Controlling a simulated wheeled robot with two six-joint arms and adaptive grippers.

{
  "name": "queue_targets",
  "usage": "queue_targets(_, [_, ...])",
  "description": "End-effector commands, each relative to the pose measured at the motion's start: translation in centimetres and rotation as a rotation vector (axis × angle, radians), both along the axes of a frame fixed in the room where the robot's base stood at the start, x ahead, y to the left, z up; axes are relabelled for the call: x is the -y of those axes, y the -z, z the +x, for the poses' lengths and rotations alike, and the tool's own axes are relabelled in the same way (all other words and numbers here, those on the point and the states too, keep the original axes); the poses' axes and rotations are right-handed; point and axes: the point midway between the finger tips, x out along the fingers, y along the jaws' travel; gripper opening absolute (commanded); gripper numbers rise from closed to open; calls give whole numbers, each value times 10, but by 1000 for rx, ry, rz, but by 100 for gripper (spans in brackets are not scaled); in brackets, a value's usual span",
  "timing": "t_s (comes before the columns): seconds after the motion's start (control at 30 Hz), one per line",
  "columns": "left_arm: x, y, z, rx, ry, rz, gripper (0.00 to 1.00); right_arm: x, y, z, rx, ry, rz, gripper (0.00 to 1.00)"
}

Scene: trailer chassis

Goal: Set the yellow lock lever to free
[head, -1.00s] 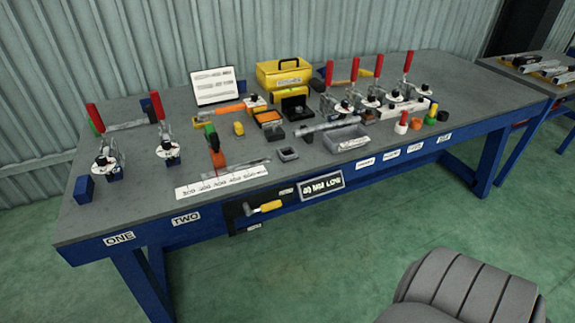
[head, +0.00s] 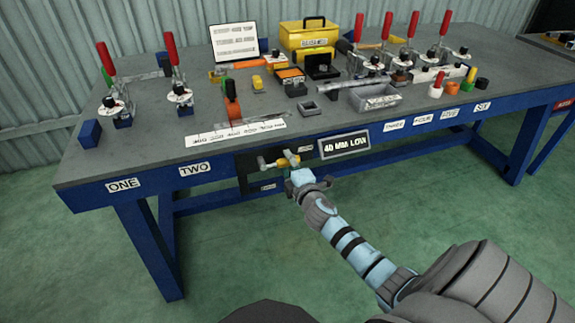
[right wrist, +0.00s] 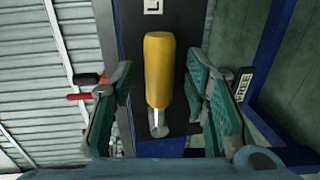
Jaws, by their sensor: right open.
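The yellow lock lever (head: 283,162) is on a dark panel (head: 252,184) on the bench's front edge. In the head view it lies roughly sideways, partly hidden by my right gripper (head: 279,161). In the right wrist view the yellow handle (right wrist: 159,70) runs lengthwise between the two open fingers of the right gripper (right wrist: 163,100), with a visible gap on each side. Its metal pivot end (right wrist: 158,124) shows below the handle. My left gripper is not in view.
A "40 MM LOW" sign (head: 344,145) is on the bench front just right of the lever. The bench top (head: 130,160) above holds red-handled clamps, a white ruler strip (head: 235,132), a grey tray (head: 374,99) and a yellow toolbox (head: 303,41). The floor in front is clear.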

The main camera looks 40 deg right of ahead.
Motion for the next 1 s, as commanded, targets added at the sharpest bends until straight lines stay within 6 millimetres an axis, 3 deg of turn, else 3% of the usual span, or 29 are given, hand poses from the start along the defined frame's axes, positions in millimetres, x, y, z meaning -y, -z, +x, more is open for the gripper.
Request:
queue_targets(0.13, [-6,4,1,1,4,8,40,4,3,13,0,0,2,42])
queue_targets(0.37, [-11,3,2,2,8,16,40,5,2,15,1,-1,2,42])
queue_targets(0.4, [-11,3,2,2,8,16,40,5,2,15,1,-1,2,41])
queue_targets(0.67, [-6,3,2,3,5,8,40,5,2,15,-1,-1,1,0])
queue_targets(1.0, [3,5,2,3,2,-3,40,5,3,15,1,-1,6,0])
